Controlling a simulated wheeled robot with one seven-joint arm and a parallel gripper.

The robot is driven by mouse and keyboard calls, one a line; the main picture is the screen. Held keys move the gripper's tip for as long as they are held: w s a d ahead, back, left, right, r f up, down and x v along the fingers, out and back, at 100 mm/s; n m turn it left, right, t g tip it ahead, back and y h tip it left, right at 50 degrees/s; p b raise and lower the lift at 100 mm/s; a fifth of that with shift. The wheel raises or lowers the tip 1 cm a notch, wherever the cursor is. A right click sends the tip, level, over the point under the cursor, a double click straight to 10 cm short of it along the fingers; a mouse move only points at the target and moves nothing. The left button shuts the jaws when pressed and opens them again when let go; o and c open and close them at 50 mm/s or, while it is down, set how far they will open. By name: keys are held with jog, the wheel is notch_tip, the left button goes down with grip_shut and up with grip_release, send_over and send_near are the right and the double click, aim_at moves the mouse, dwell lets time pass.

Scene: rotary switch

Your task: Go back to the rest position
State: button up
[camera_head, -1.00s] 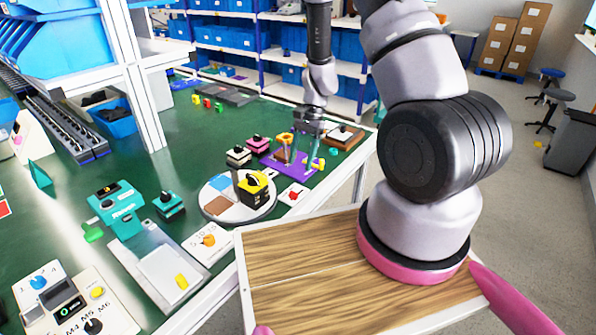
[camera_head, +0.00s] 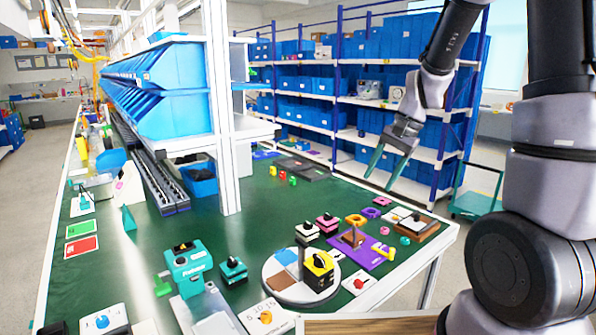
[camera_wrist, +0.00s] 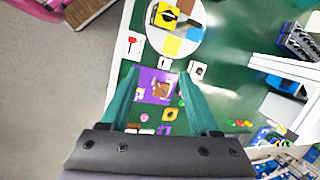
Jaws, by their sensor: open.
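My gripper (camera_head: 379,181) is raised in the air above the far right part of the green table, clear of everything on it. Its two teal fingers are spread with nothing between them. They also show spread in the wrist view (camera_wrist: 159,71), over the purple board far below. The yellow and black rotary switch (camera_head: 319,268) stands on the round grey turntable (camera_head: 284,293) near the table's front edge. The switch also shows at the top of the wrist view (camera_wrist: 168,17).
A white post (camera_head: 226,150) and blue bins (camera_head: 160,75) rise at left. Shelves (camera_head: 350,100) stand behind; air around my gripper is free.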

jog(key=s+d+r+n+t+h, duration=0.1)
jog(key=s+r+t, duration=0.2)
jog(key=s+r, duration=0.4)
jog(key=s+d+r+n+t+h, duration=0.1)
jog(key=s+d+r+n+t, duration=0.1)
jog(key=s+r, duration=0.6)
notch_tip(320, 180, up, 4)
jog(key=shift+d+n+t, duration=0.2)
jog(key=shift+n+t, duration=0.1)
jog(key=shift+t, duration=0.4)
dwell(1.1)
